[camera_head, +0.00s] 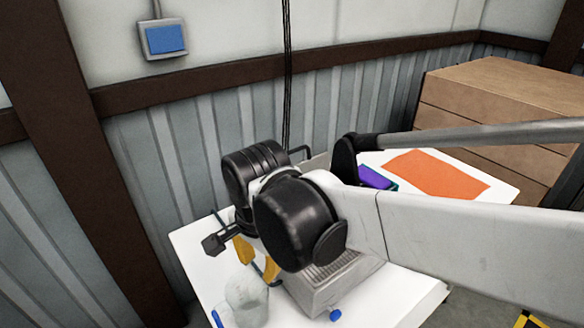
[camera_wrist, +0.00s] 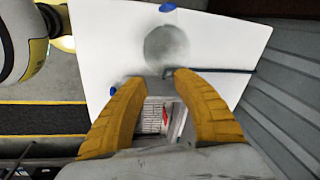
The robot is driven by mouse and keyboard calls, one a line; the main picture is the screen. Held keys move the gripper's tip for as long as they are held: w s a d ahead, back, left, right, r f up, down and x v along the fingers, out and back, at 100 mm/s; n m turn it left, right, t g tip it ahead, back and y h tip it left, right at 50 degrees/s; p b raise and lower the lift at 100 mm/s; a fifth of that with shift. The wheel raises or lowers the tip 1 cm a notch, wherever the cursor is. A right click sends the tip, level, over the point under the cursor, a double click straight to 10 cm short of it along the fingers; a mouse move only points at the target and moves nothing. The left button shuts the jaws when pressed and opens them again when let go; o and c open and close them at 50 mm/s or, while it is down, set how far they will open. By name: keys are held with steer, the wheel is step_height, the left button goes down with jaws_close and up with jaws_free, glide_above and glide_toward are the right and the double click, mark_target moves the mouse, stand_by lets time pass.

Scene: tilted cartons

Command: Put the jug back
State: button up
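A rounded grey, slightly see-through object that looks like the jug (camera_head: 247,296) stands on the white table near its front left. It shows as a grey disc in the wrist view (camera_wrist: 166,48), beyond my fingertips. My gripper (camera_head: 257,262) has yellow fingers that are spread apart, with a gap between the tips, also in the wrist view (camera_wrist: 156,80). I see nothing clearly clamped between them. A grey box-like machine with a slatted top (camera_head: 338,283) stands right of my gripper; part of it shows between the fingers in the wrist view. My arm hides much of the machine.
The white table (camera_head: 398,300) has blue pieces (camera_head: 335,315) at its edge. A thin dark rod (camera_wrist: 215,71) extends beside the right fingertip. Behind are an orange sheet (camera_head: 435,173), a purple item (camera_head: 375,178) and brown cartons (camera_head: 500,100). A corrugated wall closes off the back left.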

steer(key=s+d+n+t, duration=0.2)
steer(key=d+n, duration=0.2)
steer(key=d, duration=0.7)
steer(key=s+d+r+n+t, duration=0.1)
steer(key=s+d+n+t, duration=0.1)
steer(key=d, duration=0.9)
steer(key=shift+s+r+n+t+h, duration=0.15)
steer(key=shift+r+n+t+h, duration=0.15)
steer(key=shift+n+t, duration=0.6)
